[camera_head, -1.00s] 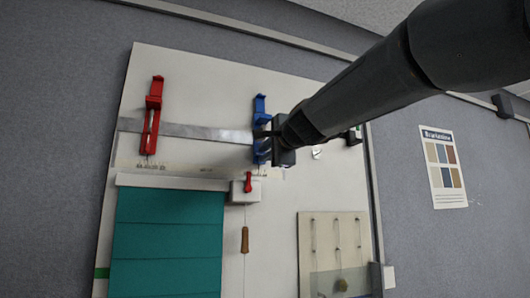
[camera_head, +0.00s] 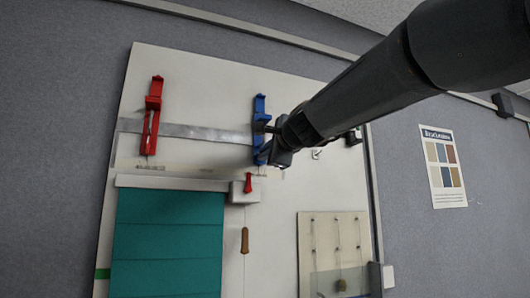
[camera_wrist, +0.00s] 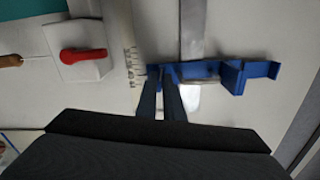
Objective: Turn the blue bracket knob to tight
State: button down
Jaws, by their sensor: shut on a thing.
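The blue bracket (camera_head: 259,125) is fixed upright on the white board, at the right end of a flat metal strip (camera_head: 200,131). In the wrist view the blue bracket (camera_wrist: 235,76) lies sideways, across the metal strip (camera_wrist: 192,30). My gripper (camera_head: 268,150) is at the lower part of the bracket. In the wrist view my gripper (camera_wrist: 161,76) has its two dark fingers close together at the bracket's left end, shut on what appears to be the knob. The knob itself is mostly hidden by the fingers, so its setting cannot be read.
Below are a white box with a red lever (camera_head: 248,183), a teal blind (camera_head: 168,240), a wooden pull (camera_head: 245,240) on a cord and a small panel (camera_head: 308,228). A poster (camera_head: 443,165) hangs right.

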jog(key=shift+m+p, duration=2)
jog(key=shift+m, duration=5.7)
jog(key=c, duration=2.2)
grip_release()
jog(key=shift+o, duration=0.2)
jog(key=v, duration=0.7)
jog(key=shift+s+d, duration=0.2)
jog(key=shift+s, duration=0.15)
